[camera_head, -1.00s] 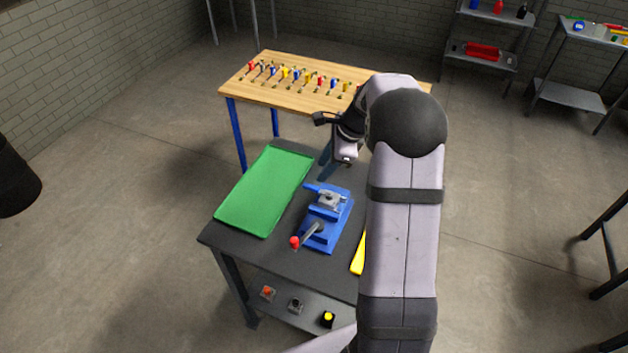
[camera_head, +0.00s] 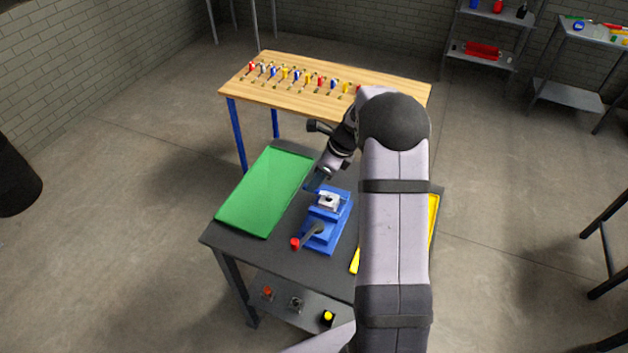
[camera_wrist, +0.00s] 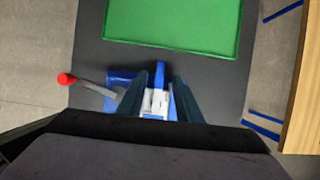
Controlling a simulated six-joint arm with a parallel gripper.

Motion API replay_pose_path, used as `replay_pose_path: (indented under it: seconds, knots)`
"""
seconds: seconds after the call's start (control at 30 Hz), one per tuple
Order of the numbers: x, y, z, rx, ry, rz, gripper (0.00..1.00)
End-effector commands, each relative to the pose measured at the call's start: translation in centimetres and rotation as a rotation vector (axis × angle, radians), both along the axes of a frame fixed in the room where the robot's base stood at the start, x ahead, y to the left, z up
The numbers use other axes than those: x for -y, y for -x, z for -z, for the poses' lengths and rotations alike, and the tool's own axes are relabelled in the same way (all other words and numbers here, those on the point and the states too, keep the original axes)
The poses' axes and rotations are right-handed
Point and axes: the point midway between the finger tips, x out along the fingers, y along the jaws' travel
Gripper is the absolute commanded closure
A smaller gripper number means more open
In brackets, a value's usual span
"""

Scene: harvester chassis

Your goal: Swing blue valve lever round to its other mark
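A blue vise-like fixture (camera_head: 322,236) stands on the dark table and holds a pale grey valve body (camera_head: 329,201), also seen in the wrist view (camera_wrist: 153,102). The blue valve lever (camera_wrist: 160,74) points from the valve toward the green mat in the wrist view. My gripper (camera_head: 316,181) is low over the valve's far-left side and covers most of the lever in the head view. In the wrist view its two fingers (camera_wrist: 160,82) stand apart on either side of the lever, with gaps showing. Contact cannot be told. I cannot make out the marks.
A red-knobbed handle (camera_head: 297,243) sticks out from the fixture's near-left side. A green mat (camera_head: 265,190) lies at the left of the table. A yellow-edged item (camera_head: 433,228) lies at right, partly behind my arm. A wooden table (camera_head: 390,90) with several coloured pieces stands behind.

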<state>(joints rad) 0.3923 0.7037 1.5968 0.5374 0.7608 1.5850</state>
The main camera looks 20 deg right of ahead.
Motion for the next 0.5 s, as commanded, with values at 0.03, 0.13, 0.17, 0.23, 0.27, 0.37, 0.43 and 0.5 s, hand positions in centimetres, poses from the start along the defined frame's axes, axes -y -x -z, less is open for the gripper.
replay_pose_path:
  seconds: [0.03, 0.13, 0.17, 0.23, 0.27, 0.37, 0.43, 0.5]
  knots:
    - [-0.2, -0.1, 0.5, -0.002, -0.001, 0.0, 0.68]
    - [-0.4, -0.4, 1.4, -0.001, -0.001, 0.001, 0.68]
    - [-0.5, -0.5, 1.6, -0.001, -0.001, 0.0, 0.68]
    - [-0.6, -0.6, 2.0, 0.001, 0.001, -0.001, 0.68]
    - [-0.6, -0.7, 2.1, 0.001, 0.001, -0.001, 0.68]
    - [-0.7, -0.7, 2.4, 0.001, 0.001, 0.0, 0.68]
    - [-0.7, -0.8, 2.4, 0.001, 0.0, 0.0, 0.68]
    - [-0.7, -0.7, 2.4, 0.001, 0.0, 0.0, 0.68]
